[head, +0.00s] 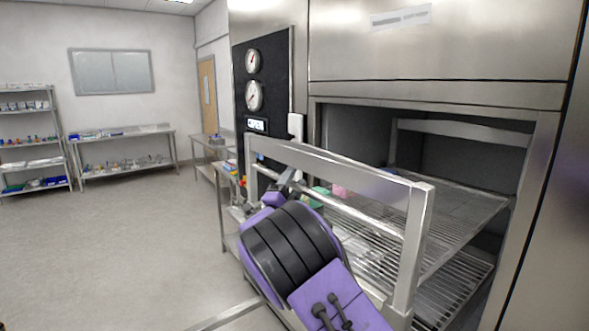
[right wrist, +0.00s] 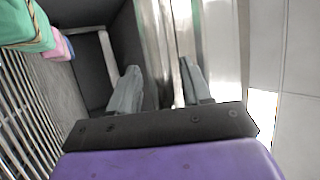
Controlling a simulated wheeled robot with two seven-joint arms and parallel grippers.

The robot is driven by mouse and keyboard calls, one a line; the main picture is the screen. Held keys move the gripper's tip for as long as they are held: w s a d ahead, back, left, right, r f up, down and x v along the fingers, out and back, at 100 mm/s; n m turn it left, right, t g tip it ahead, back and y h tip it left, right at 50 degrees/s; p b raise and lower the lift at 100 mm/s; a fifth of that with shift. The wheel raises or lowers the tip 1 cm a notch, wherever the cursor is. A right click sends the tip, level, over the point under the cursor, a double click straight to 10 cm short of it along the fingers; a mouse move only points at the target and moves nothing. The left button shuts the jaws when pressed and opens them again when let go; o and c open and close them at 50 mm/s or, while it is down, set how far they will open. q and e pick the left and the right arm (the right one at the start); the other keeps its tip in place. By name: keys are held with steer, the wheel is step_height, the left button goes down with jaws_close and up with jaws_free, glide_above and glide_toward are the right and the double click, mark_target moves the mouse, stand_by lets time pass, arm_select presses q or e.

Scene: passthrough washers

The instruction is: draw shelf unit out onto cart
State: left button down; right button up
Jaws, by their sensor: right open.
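The shelf unit (head: 417,210) is a steel frame with wire shelves in the head view. Its front end stands at the opening of the washer chamber (head: 470,150), and its shelves run back inside. My right gripper (head: 287,183) is at the horizontal bar (head: 350,208) on the unit's front. In the right wrist view its two fingers (right wrist: 158,85) are apart, with bright metal (right wrist: 158,40) showing between and behind them; I cannot tell whether they touch it. My purple arm hides part of the unit's lower front. My left gripper is out of view. I cannot make out the cart clearly.
Green (right wrist: 25,25) and pink (right wrist: 60,42) bundles lie on the shelf. A gauge panel (head: 262,90) is on the washer's left. Steel tables (head: 125,132) and a rack (head: 30,140) stand at the back left. The floor (head: 120,240) at left is clear.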

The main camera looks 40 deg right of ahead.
steer(key=shift+w+d+r, duration=0.15)
steer(key=shift+w+r, duration=0.1)
steer(key=shift+r, duration=0.05)
steer(key=shift+s, duration=0.1)
steer(key=c, duration=0.4)
steer(key=shift+d, duration=0.1)
jaws_close()
steer(key=shift+r, duration=0.1)
stand_by(0.6)
